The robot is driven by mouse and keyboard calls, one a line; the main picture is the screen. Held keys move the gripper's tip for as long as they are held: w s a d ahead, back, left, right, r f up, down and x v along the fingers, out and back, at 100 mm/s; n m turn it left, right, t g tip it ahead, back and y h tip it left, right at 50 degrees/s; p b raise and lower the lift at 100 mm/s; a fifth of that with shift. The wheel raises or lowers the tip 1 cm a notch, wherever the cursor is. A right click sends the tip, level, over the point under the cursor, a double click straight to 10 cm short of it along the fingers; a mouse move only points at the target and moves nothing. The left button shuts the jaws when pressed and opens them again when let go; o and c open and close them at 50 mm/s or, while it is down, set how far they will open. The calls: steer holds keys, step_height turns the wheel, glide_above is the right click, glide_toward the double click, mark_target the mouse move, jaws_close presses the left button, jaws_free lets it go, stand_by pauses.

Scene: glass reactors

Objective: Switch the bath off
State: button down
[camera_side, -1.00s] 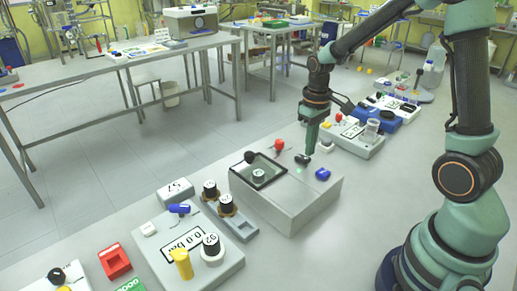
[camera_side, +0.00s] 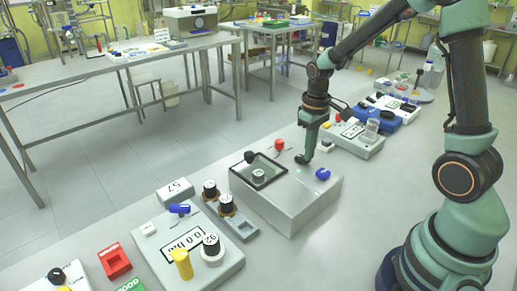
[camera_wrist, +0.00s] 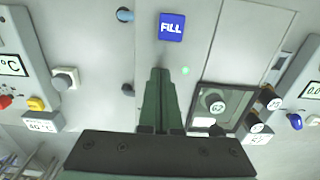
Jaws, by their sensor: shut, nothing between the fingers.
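No part in view is legibly marked as the bath, and I cannot tell which unit it is. My gripper (camera_side: 303,160) is shut and empty, its tips low over the top of a grey box (camera_side: 290,212). I cannot tell whether they touch it. The box has a dark-framed window (camera_side: 258,171) and a blue block (camera_side: 322,173), which reads FILL in the wrist view (camera_wrist: 171,27). There the shut fingers (camera_wrist: 160,74) lie between that block and the window, with a small green light (camera_wrist: 185,70) just right of the tips.
A unit with a °C display (camera_wrist: 12,65), a yellow knob (camera_wrist: 36,104) and a 40 °C label (camera_wrist: 42,122) stands left in the wrist view. A balance-like unit (camera_side: 205,262) lies in front.

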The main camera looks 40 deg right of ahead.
mark_target(308, 163)
steer(key=shift+f, duration=0.35)
steer(key=shift+r, duration=3.5)
steer(key=shift+r, duration=0.1)
steer(key=s+a+r+t, duration=0.5)
steer(key=s+a+r, duration=0.3)
steer(key=r, duration=0.1)
steer(key=shift+s+a+t, duration=0.25)
steer(key=shift+a+t, duration=0.05)
